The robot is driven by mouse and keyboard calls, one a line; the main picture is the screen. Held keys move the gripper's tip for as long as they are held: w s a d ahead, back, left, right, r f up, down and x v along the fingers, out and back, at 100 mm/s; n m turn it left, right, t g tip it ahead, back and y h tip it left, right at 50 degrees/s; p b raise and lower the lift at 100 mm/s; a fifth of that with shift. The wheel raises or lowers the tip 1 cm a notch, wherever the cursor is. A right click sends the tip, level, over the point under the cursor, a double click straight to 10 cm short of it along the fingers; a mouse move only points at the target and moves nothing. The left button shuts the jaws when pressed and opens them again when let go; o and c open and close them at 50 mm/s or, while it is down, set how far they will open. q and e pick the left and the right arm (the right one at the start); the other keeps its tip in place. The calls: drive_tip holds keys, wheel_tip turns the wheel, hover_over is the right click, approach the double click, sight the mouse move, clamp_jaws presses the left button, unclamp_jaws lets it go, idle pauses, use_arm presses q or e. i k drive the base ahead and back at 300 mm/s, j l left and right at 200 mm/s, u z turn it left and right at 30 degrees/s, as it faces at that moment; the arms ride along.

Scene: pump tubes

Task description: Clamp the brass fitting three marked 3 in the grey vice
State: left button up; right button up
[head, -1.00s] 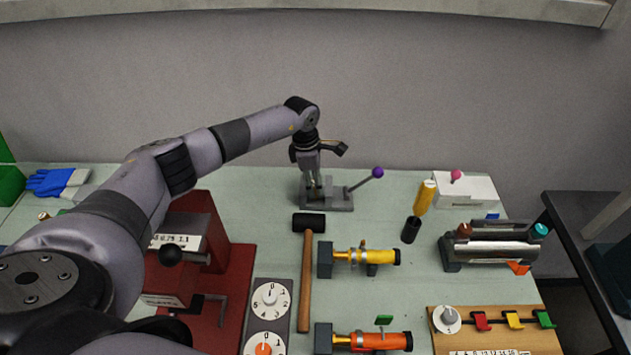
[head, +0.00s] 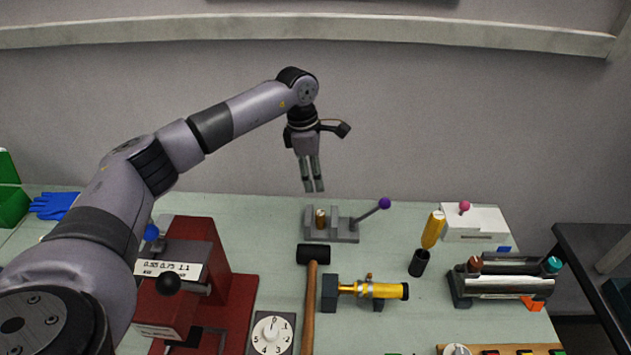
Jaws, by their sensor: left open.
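The grey vice (head: 345,231) stands at the back of the bench, with a purple-knobbed lever (head: 372,212) sloping up to its right. A small brass fitting (head: 320,219) stands upright in the vice, between its grey blocks. Any mark on it is too small to read, and I cannot tell whether the jaws press on it. My left gripper (head: 314,190) is open and empty, pointing down, above the fitting and clear of it. My right gripper is not in view.
A black-headed mallet (head: 312,254) lies in front of the vice. A yellow tool in a black cup (head: 419,263) stands to the right, near a white box (head: 474,223). A yellow-bodied pump piece (head: 380,290) lies front right. A red machine (head: 237,295) stands left.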

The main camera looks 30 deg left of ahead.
sight(385, 203)
drive_tip(key=i+l+u, duration=0.2)
drive_tip(key=l, duration=0.5)
drive_tip(key=l+u, duration=0.15)
drive_tip(key=l, duration=0.55)
